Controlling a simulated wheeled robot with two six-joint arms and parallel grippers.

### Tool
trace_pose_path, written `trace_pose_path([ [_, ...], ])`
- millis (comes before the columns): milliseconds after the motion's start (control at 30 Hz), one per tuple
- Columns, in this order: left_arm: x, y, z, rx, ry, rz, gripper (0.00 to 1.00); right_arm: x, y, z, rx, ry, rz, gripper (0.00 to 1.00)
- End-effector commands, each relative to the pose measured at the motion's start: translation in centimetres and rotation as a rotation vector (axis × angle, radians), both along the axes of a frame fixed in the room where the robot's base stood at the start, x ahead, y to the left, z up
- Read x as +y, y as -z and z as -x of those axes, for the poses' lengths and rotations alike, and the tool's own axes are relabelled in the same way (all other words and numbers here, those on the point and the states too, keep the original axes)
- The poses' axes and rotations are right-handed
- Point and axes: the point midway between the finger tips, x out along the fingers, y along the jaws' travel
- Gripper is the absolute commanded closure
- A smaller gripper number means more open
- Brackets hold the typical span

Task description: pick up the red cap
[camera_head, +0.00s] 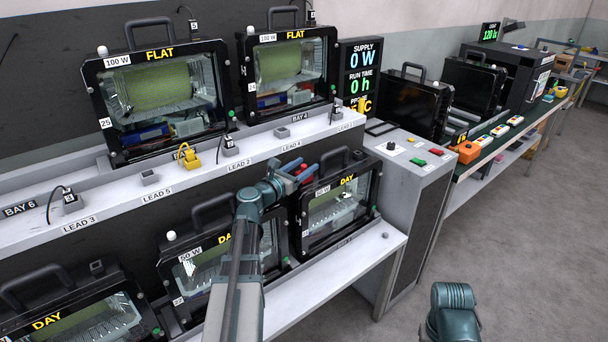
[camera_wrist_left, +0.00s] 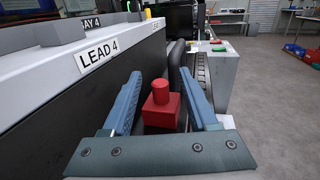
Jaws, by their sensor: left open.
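The red cap (camera_wrist_left: 160,107) is a square red block with a round knob on top. In the left wrist view it stands between the two blue fingers of my left gripper (camera_wrist_left: 158,100), which is open. I see a gap beside the knob on both sides; whether a finger touches the base I cannot tell. In the head view my left gripper (camera_head: 298,168) is at the edge of the white shelf, above the right lower floodlight, with some red of the cap (camera_head: 303,172) showing between its fingers. What the cap rests on is hidden. My right gripper is out of view.
Floodlight housings with handles stand on the upper shelf (camera_head: 205,160) and the lower shelf (camera_head: 335,262), close around the left arm. A grey cabinet (camera_head: 405,185) with buttons stands to the right. A yellow lead plug (camera_head: 189,157) sits on the upper shelf. The floor at right is clear.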

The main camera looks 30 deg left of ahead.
Motion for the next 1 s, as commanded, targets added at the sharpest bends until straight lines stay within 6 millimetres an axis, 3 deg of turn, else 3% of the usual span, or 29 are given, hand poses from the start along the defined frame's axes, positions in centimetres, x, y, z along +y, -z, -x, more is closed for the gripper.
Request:
trace_pose_path([
  [200, -0.02, -0.01, -0.18, 0.000, -0.001, 0.000, 0.41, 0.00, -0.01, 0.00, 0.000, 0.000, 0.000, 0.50],
  [533, -0.02, -0.01, -0.16, 0.000, -0.001, 0.000, 0.98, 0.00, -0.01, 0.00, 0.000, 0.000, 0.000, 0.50],
  [1000, -0.03, -0.08, -0.16, 0.000, -0.001, 0.000, 1.00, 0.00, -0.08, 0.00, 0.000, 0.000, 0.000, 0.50],
])
